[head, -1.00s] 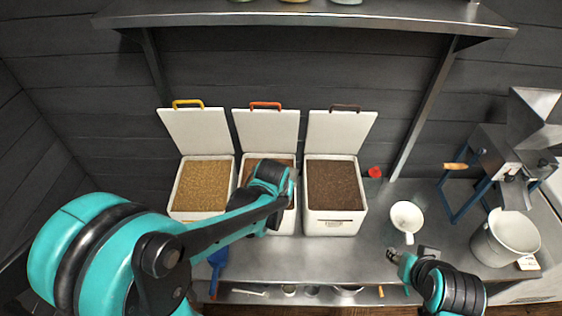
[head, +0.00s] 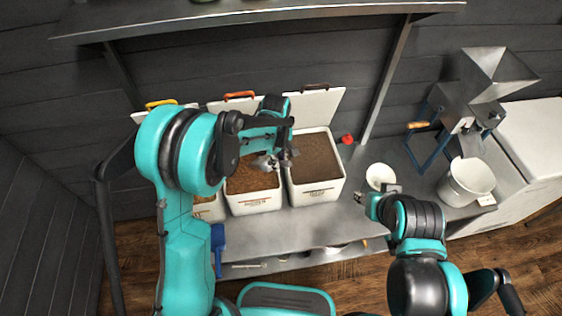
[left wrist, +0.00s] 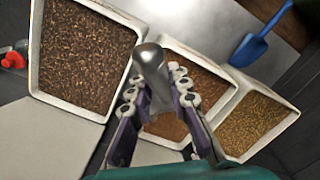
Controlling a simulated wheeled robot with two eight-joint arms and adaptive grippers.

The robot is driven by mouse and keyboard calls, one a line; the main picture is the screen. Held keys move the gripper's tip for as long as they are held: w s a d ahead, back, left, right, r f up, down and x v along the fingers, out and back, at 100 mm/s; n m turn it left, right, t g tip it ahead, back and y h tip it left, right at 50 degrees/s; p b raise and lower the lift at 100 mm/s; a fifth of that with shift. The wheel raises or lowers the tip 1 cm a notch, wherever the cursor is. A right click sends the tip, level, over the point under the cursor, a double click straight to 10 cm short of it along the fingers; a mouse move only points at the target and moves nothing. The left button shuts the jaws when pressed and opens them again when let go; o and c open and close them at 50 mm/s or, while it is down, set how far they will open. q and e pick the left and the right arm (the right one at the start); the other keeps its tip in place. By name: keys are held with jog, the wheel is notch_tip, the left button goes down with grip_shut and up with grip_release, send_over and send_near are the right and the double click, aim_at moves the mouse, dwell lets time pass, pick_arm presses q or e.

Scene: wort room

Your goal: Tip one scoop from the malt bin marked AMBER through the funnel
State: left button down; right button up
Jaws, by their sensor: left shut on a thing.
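Three white malt bins stand open on the steel counter: a pale one (head: 208,211), a middle one (head: 256,204) with reddish-brown grain, and a dark one (head: 318,190). Their front labels are too small to read. My left gripper (head: 277,160) is over the middle bin, shut on a grey metal scoop. The scoop (left wrist: 150,65) shows between the fingers in the left wrist view; its contents are not visible. A white round vessel (head: 381,176), apparently the funnel, stands right of the bins. My right gripper (head: 363,197) is close to it; its jaws are unclear.
A steel mill (head: 480,90) on a blue frame stands at the right, with a white bucket (head: 466,183) below it. A shelf (head: 270,20) runs above; raised lids stand behind the bins.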

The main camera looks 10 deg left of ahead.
pick_arm(q)
jog(key=w+a+f+b, duration=0.1)
jog(key=f+b, duration=0.2)
jog(key=f, duration=0.1)
jog(key=w+a+f+t+y+b, duration=0.1)
jog(key=a+f+b, duration=0.1)
jog(key=f, duration=0.2)
jog(key=w+a+f+y+b, duration=0.1)
jog(key=f+b, duration=0.2)
jog(key=f, duration=0.2)
jog(key=shift+w+a+t+b, duration=0.15)
jog(key=shift+a+t+b, duration=0.2)
jog(key=shift+a+t, duration=0.05)
jog(key=s+d+r+t+y+p, duration=0.1)
jog(key=s+d+r+y+p, duration=0.1)
jog(key=r, duration=0.5)
jog(key=shift+s+d+t+y, duration=0.4)
jog(key=shift+s+d+y, duration=0.2)
jog(key=shift+d, duration=0.65)
jog(key=shift+d, duration=0.1)
